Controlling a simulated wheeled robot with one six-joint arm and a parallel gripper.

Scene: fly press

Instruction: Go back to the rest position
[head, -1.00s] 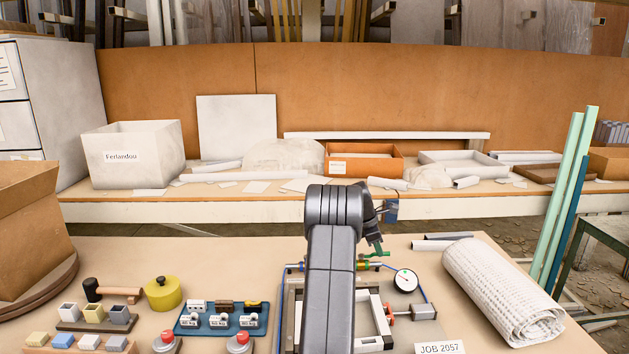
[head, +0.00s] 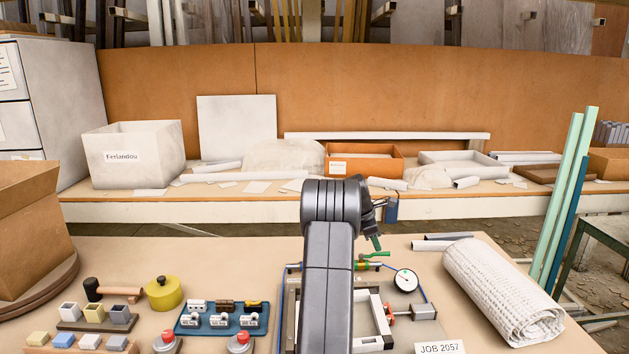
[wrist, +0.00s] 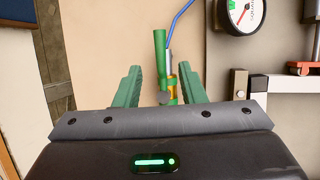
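My gripper (head: 375,243) is above the work table, just over a green-handled valve (head: 376,254) on the fixture. In the wrist view its two green fingers (wrist: 158,90) are spread apart with nothing held between them. The valve's green lever (wrist: 160,50) shows beyond and between the fingers, beside a brass-coloured fitting and a blue tube. The fingers look clear of the lever. My arm hides part of the fixture in the head view.
A dial gauge (head: 405,280) sits right of the valve. A rolled white cloth (head: 503,292) lies further right. Left are a blue tray (head: 190,332), a yellow round weight (head: 162,294) and red-topped buttons. A cluttered bench (head: 240,208) stands behind.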

